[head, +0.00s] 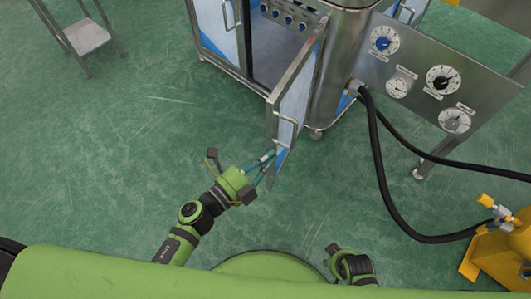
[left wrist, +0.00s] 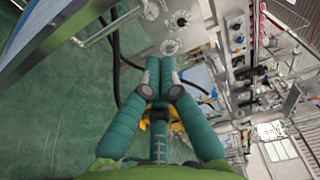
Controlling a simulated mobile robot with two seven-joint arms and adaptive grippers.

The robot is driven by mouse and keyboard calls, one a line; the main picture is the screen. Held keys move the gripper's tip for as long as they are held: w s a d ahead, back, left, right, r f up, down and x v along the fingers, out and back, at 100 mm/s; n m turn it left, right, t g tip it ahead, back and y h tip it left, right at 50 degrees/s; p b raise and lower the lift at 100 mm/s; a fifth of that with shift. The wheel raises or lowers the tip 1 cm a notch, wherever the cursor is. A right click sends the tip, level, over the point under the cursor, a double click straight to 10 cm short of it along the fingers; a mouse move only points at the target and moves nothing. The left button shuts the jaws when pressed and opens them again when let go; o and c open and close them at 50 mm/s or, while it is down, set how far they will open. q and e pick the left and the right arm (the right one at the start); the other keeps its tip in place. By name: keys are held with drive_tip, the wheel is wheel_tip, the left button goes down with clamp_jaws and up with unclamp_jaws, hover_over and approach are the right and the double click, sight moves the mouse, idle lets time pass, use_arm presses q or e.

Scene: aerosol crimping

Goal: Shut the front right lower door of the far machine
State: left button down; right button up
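The door (head: 299,92) of the steel machine (head: 345,60) stands open and sticks out toward me. It has a metal frame, a blue and white panel and a bar handle near its free end. My left gripper (head: 272,164) is at the free end of the door, close to the lower part of the handle; I cannot tell whether it touches. In the left wrist view its teal fingers (left wrist: 160,72) lie together with nothing visible between them. The door (left wrist: 50,42) fills the upper left there, with its handle beside the fingers.
Another open door (head: 218,25) is on the machine's left side. A panel with gauges (head: 440,85) stands to the right. Black hoses (head: 378,160) run from the machine toward a yellow unit (head: 492,258). A small stand (head: 86,37) is at upper left. The green floor between is clear.

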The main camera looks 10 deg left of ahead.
sight(274, 134)
use_arm(q)
drive_tip(key=w, duration=0.2)
drive_tip(key=w+d, duration=0.1)
drive_tip(key=w, duration=0.4)
drive_tip(key=shift+w+d, duration=0.15)
drive_tip(key=shift+w, duration=0.1)
drive_tip(key=shift+b, duration=0.3)
